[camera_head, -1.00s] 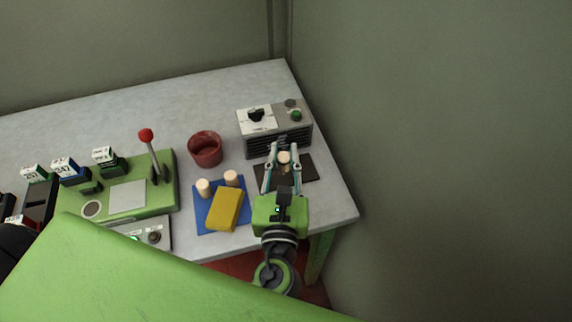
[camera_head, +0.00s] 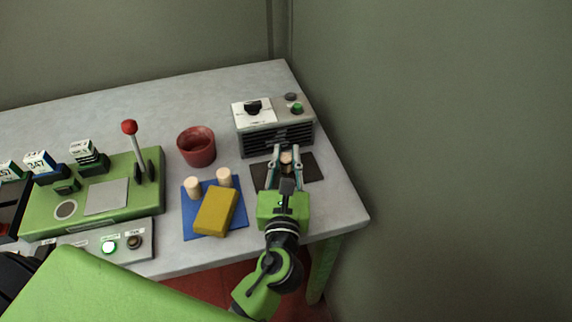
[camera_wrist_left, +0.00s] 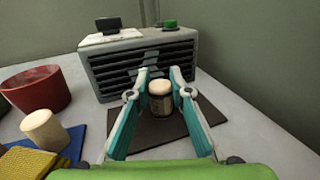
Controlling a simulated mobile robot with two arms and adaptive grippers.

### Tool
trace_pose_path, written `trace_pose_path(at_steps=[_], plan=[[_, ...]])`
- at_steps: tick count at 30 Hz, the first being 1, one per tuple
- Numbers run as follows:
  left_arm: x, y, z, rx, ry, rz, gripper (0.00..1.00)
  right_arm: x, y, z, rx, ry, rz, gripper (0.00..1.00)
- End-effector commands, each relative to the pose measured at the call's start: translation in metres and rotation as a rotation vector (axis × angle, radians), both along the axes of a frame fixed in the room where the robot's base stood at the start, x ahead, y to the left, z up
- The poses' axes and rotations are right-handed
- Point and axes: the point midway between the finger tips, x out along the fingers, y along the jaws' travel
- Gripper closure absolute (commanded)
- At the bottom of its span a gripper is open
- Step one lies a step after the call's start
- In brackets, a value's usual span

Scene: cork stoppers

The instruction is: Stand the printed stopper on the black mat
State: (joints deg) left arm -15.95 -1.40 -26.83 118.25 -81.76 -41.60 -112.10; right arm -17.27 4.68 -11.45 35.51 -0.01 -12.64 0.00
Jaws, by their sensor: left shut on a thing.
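The printed stopper (camera_wrist_left: 160,97) has a pale top and a darker printed side. It is upright between the fingers of my left gripper (camera_head: 286,156), which is shut on it; its pale top (camera_head: 286,158) also shows in the head view. The black mat (camera_head: 310,171) lies in front of a grey vented box; it also shows in the wrist view (camera_wrist_left: 196,128). The stopper is over the mat's far part. I cannot tell whether its base touches the mat. My right gripper is not in view.
The grey vented box (camera_head: 275,139) stands close behind the mat. To the left, a blue mat (camera_head: 192,221) holds two plain stoppers and a yellow block (camera_head: 215,210). A red cup (camera_head: 197,152) stands behind them. A green lever panel (camera_head: 120,208) is further left.

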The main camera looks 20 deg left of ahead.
Motion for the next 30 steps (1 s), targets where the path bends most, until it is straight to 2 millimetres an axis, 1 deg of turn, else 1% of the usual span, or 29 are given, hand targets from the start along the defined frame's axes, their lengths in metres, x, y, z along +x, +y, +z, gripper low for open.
trace_pose_path(at_steps=[1, 7, 11, 12, 13, 14, 22, 25, 28, 30], plan=[[0.000, 0.000, -0.002, -0.001, 0.000, 0.000, 0.90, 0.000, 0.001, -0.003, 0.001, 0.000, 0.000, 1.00], [0.000, 0.000, 0.000, -0.001, 0.000, 0.000, 0.90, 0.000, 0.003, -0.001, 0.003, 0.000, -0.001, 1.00], [0.000, 0.000, -0.004, 0.000, 0.000, 0.000, 0.90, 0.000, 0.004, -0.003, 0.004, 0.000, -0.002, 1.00], [0.000, 0.000, -0.003, 0.000, 0.000, 0.000, 0.73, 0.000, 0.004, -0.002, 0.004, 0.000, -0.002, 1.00], [0.000, 0.000, -0.003, 0.000, 0.000, 0.000, 0.65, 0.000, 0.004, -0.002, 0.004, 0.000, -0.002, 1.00], [0.000, 0.000, -0.003, 0.000, 0.000, 0.000, 0.64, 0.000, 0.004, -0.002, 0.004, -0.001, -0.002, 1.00], [0.000, 0.000, -0.003, 0.000, 0.000, 0.000, 0.64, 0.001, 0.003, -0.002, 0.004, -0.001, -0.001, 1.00], [0.000, 0.000, 0.001, -0.001, -0.001, 0.000, 0.64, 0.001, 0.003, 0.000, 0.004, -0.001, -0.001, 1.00], [-0.011, -0.004, -0.002, 0.000, 0.002, -0.002, 0.64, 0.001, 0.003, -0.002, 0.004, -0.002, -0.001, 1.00], [-0.023, -0.007, -0.003, -0.001, 0.003, -0.002, 0.64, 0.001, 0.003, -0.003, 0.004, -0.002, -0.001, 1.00]])
